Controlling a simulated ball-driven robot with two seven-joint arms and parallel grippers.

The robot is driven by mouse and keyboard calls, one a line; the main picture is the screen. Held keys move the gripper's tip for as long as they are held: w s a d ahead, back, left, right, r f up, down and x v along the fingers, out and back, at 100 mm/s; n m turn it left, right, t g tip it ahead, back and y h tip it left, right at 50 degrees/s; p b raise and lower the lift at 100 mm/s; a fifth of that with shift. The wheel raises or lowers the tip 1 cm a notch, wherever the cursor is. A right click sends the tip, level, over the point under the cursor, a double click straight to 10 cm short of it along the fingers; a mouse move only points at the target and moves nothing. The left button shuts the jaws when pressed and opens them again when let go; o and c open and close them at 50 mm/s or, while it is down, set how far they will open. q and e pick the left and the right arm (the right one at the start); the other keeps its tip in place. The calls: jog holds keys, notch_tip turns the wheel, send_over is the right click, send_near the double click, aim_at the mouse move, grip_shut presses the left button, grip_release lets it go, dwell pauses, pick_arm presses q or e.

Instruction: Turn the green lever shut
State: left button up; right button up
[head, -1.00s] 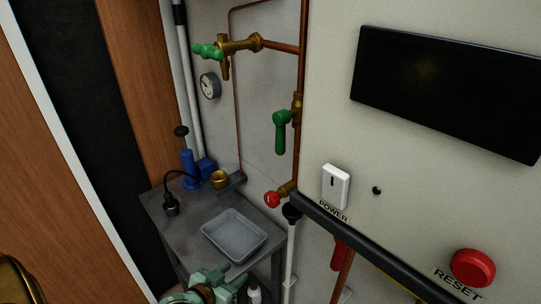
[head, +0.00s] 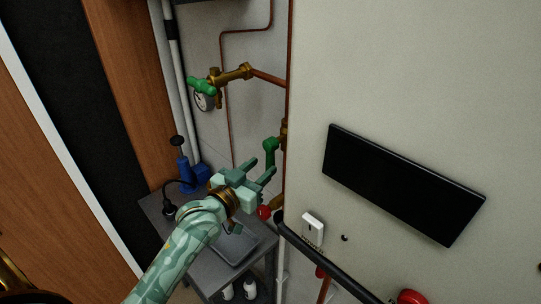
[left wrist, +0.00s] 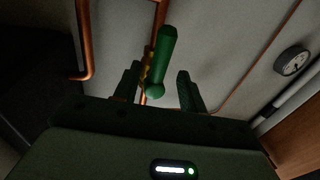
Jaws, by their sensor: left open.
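The green lever (head: 269,152) hangs from a brass valve on the vertical copper pipe, and its grip points down. My left gripper (head: 263,168) is just below and in front of it, open, fingers pointing up toward it. In the left wrist view the lever (left wrist: 165,50) shows between the two open fingers (left wrist: 158,82), with a gap on each side. I cannot tell whether either finger touches it. My right gripper is not in view.
A second green handle (head: 201,86) sits on the brass tap above left, by a gauge (head: 202,103). A red knob (head: 264,212) is just below my gripper. The cabinet (head: 400,100) with a black panel (head: 400,184) stands close on the right. A grey bench (head: 155,212) is below.

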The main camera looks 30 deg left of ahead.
aim_at(267, 162)
pick_arm(q)
jog(key=w, duration=0.5)
jog(key=shift+d, duration=0.35)
grip_shut()
